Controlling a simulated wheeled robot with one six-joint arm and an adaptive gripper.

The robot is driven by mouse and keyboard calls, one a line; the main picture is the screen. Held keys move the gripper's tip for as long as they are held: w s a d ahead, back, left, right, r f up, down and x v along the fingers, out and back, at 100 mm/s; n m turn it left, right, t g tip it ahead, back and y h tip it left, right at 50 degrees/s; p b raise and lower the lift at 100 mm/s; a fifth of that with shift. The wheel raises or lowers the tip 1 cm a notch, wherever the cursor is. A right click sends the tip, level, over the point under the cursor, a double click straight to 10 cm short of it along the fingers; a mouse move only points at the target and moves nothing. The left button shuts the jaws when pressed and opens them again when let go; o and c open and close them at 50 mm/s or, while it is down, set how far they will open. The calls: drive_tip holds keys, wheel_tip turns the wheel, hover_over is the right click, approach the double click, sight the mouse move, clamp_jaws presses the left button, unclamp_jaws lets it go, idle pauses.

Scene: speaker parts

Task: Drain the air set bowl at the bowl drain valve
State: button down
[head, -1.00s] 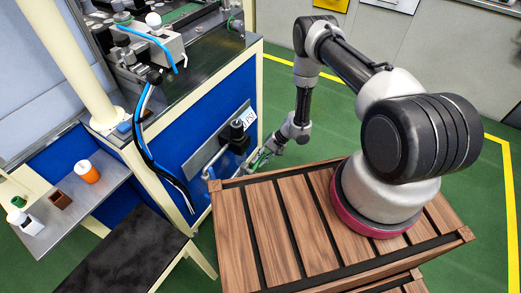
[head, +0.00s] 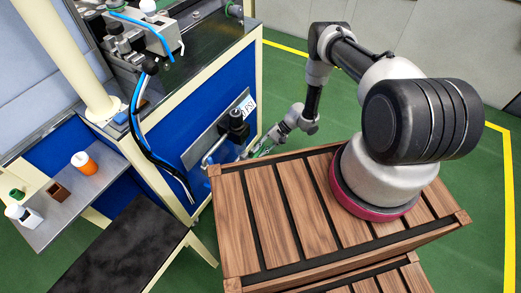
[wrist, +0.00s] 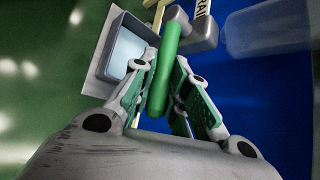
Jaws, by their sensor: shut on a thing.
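The bowl drain valve shows in the wrist view as a green lever (wrist: 163,72) on a grey metal body (wrist: 203,30), under a partly cut-off label ending in "RAIN" (wrist: 202,7). My gripper (wrist: 168,92) is shut on the green lever, its green-padded fingers on either side of the lever's near end. A pale translucent bowl (wrist: 268,27) lies to the right of the valve. In the head view, the black air set (head: 236,124) is mounted on the blue panel, and my gripper (head: 262,147) is beside it, small and partly hidden. The liquid level cannot be made out.
A grey open tray (wrist: 121,45) lies left of the valve in the wrist view. The wooden slatted top (head: 262,215) is close to my gripper. A side shelf (head: 100,180) holds small containers. A black-topped stool (head: 125,245) stands in front of the bench.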

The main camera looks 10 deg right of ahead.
drive_tip(key=c, duration=1.7)
unclamp_jaws()
drive_tip(key=shift+o, duration=0.2)
drive_tip(key=shift+d, duration=0.1)
drive_tip(key=v, duration=1.2)
